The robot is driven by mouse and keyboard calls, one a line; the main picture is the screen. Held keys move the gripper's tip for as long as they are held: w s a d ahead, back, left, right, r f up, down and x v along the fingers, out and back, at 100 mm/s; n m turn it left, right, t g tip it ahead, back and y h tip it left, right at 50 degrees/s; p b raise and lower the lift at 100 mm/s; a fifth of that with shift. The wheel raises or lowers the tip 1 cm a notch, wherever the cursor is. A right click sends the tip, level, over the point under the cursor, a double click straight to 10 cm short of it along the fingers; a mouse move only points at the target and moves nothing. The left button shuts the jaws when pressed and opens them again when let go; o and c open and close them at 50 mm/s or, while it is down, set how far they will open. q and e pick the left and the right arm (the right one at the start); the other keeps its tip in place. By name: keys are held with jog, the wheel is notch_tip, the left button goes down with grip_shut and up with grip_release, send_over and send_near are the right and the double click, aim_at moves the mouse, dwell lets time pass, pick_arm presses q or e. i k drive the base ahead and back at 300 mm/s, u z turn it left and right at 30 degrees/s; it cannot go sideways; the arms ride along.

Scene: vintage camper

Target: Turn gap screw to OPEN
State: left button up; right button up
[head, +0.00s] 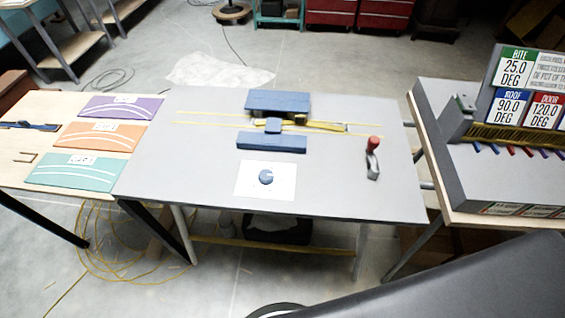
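A round blue knob (266,177) sits on a white plate (250,190) near the front middle of the grey table; it looks like the gap screw. A pale notch or mark shows on the knob, but any lettering on the plate is too small to read. Behind it stands a blue bending device with a front bar (271,143), a rear block (278,101) and a small middle block (273,125). Neither of my grippers is in view.
A red-topped lever (373,155) stands at the right of the grey table (205,150). Purple, orange and teal panels (75,171) lie on the left table. A sloped station with angle signs (517,72) stands right. The table around the knob is clear.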

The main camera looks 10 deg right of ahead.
aim_at(266, 177)
jog(key=u, duration=2.1)
jog(key=k, duration=1.85)
jog(key=z, duration=2.15)
